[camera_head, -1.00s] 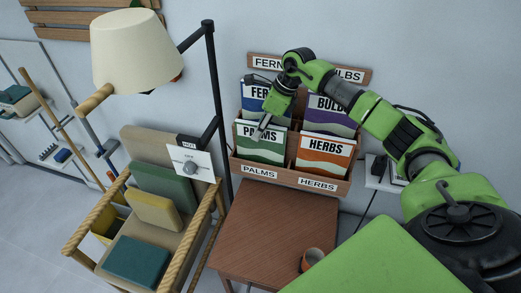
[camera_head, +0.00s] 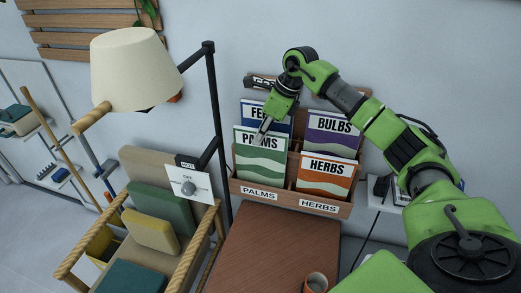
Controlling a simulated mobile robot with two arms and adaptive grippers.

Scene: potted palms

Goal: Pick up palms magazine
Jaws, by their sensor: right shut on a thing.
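The palms magazine (camera_head: 260,162) is green and white and stands in the lower left pocket of a wooden wall rack (camera_head: 312,205) above the PALMS label. My right gripper (camera_head: 262,135) reaches in from the right and is shut on the magazine's top edge. The ferns magazine (camera_head: 252,107) is partly hidden behind it. The bulbs magazine (camera_head: 334,130) is in the upper right pocket and the herbs magazine (camera_head: 325,176) in the lower right one. My left gripper is out of view.
A wooden table (camera_head: 275,255) under the rack holds a small cup (camera_head: 316,282). A lamp (camera_head: 138,68) with a black pole (camera_head: 217,130) stands left of the rack. A chair with cushions (camera_head: 152,232) is at the lower left.

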